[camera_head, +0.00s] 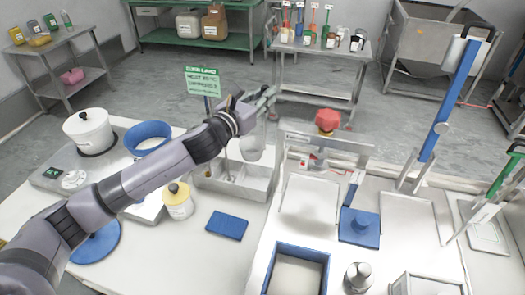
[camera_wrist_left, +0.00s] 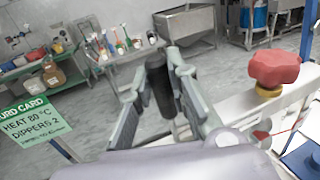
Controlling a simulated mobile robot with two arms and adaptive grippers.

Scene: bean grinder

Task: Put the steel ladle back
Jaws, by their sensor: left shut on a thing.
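My left gripper (camera_head: 264,99) is at the end of the arm that reaches from the left, above the steel bin (camera_head: 257,184) on the worktop. In the wrist view its two fingers (camera_wrist_left: 164,78) are on either side of a dark upright handle (camera_wrist_left: 160,92). This appears to be the handle of the steel ladle (camera_head: 251,149), whose grey bowl hangs below the gripper at the bin's back right. The wrist and fingers hide most of the handle in the head view. A thin rod stands in the bin left of the bowl. My right gripper is out of view.
A green card (camera_head: 202,80) on a post stands behind the bin. A red knob (camera_head: 327,118) is to its right. A yellow-lidded jar (camera_head: 178,201) and a blue pad (camera_head: 228,225) are in front. A blue-rimmed tray (camera_head: 325,258) lies front right.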

